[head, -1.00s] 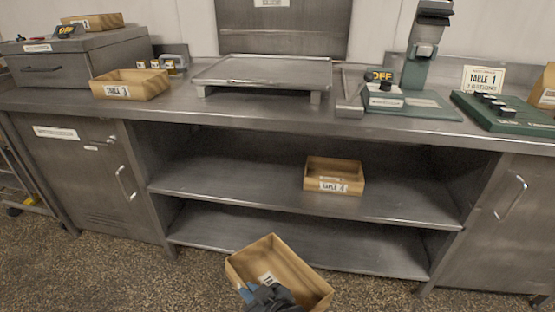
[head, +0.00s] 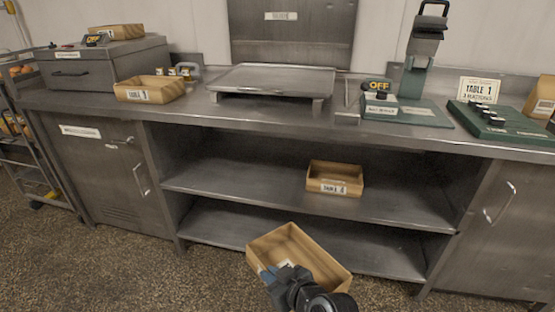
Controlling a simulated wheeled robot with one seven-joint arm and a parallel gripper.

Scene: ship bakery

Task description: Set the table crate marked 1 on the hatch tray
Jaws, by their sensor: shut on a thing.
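My gripper (head: 280,272) is shut on the near wall of an open, empty-looking wooden crate (head: 300,245). The crate is held in front of the lower shelf, below counter height, slightly turned. Its label is mostly hidden by my gripper, so its number cannot be read. The hatch tray (head: 270,77) is a raised flat metal tray on the counter, in front of the closed hatch (head: 292,35). Its top is bare. My gripper and the crate are well below and in front of it.
A crate that seems marked Table 3 (head: 150,89) stands left of the tray. A Table 4 crate (head: 334,178) sits on the middle shelf. A green device (head: 410,108) with an OFF sign stands right of the tray. A Table 1 card (head: 481,89) stands behind a green board (head: 500,120).

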